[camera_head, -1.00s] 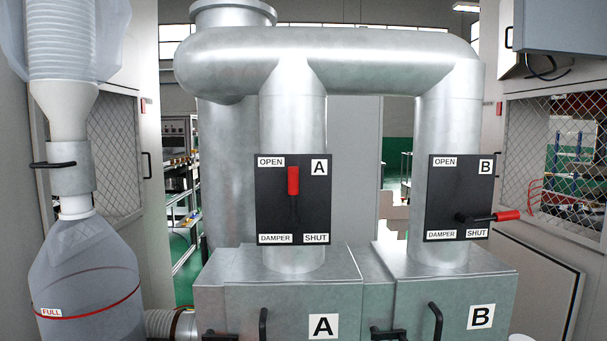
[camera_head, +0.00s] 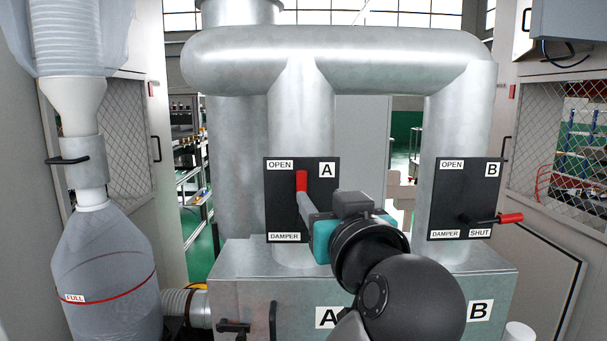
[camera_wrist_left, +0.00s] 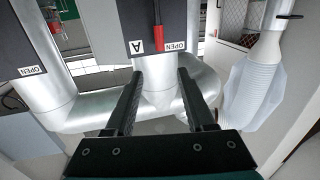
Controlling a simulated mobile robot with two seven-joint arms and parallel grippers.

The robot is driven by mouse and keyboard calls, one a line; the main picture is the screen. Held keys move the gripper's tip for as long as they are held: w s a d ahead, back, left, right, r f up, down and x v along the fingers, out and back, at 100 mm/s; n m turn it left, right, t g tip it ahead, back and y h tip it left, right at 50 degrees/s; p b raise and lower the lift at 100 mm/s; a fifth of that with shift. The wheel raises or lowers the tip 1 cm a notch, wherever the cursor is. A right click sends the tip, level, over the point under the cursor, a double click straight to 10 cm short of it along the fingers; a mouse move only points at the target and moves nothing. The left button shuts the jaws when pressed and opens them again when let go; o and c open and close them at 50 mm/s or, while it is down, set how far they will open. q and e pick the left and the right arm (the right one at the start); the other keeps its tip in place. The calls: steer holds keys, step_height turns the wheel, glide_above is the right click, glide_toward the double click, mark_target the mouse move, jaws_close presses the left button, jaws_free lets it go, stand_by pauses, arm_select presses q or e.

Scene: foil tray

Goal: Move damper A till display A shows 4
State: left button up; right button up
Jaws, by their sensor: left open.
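The damper A plate (camera_head: 325,195) is dark, on the pipe in the middle, with its red-ended lever (camera_head: 302,181) pointing up toward OPEN. In the left wrist view the red lever end (camera_wrist_left: 157,38) hangs upside down on the plate, beyond the fingertips. My left gripper (camera_head: 304,199) reaches up from below in front of this plate; its finger overlaps the lever in the head view. In the wrist view its two fingers (camera_wrist_left: 160,74) are apart with nothing between them touching. The arm hides the plate's lower right. No display A reading is visible. My right gripper is not seen.
The damper B plate (camera_head: 460,200) is to the right, its red-ended lever (camera_head: 510,218) pointing right. A metal box with A and B labels (camera_head: 240,300) is below. A clear bag marked FULL (camera_head: 105,275) hangs at left. Mesh panels stand on both sides.

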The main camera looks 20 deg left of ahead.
mark_target(303, 175)
arm_select(q)
steer(key=p+x, duration=0.2)
steer(key=x, duration=1.1)
steer(key=shift+s, duration=0.1)
steer(key=shift+w+a+p, duration=0.3)
steer(key=shift+w+a, duration=0.05)
steer(key=shift+w, duration=0.25)
jaws_close()
steer(key=shift+d, duration=0.1)
stand_by(0.3)
